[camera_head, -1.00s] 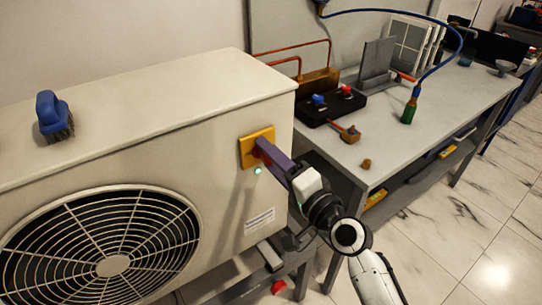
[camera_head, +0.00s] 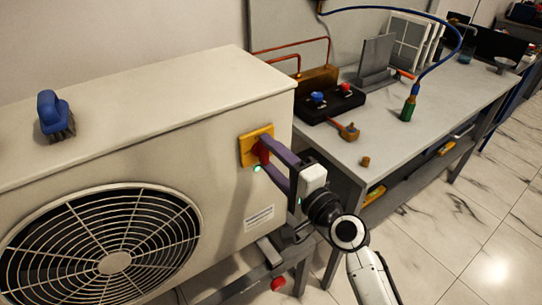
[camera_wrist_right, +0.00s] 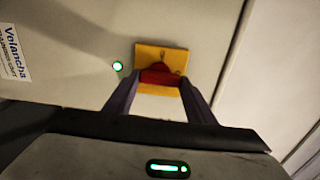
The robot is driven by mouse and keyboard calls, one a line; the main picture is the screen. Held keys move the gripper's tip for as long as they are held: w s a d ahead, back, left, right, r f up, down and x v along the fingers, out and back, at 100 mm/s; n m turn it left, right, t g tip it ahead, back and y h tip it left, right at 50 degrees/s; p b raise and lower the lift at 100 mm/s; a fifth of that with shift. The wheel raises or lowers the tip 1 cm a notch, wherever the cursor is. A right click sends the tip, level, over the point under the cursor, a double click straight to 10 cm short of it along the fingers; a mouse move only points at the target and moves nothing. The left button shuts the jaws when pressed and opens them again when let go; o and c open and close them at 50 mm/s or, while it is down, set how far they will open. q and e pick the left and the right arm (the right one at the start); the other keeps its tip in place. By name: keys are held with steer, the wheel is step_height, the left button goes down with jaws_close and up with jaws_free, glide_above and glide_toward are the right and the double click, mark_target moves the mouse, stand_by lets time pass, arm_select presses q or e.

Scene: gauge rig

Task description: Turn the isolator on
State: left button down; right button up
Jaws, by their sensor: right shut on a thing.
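The isolator is a yellow square plate (camera_head: 246,150) with a red handle (camera_head: 264,150) on the side of the beige fan unit (camera_head: 225,190). In the right wrist view, the yellow plate (camera_wrist_right: 176,52) and red handle (camera_wrist_right: 158,74) show ahead of the jaws. My right gripper (camera_head: 265,155) is shut on the red handle, with one purple finger on either side of it. The fingers partly cover the handle in the head view. A small green lamp (camera_wrist_right: 117,66) glows beside the plate. My left gripper is not in view.
A blue brush (camera_head: 53,114) stands on top of the unit. To the right, a grey bench (camera_head: 390,125) carries a black gauge block (camera_head: 330,103) with blue and red knobs, a brass fitting, and a blue hose (camera_head: 390,12). A red knob (camera_head: 278,283) sits low below the unit.

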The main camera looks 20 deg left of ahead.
steer(key=shift+f, duration=0.1)
steer(key=o, duration=1)
steer(key=shift+o, duration=0.2)
steer(key=v, duration=1)
steer(key=shift+s+d, duration=0.15)
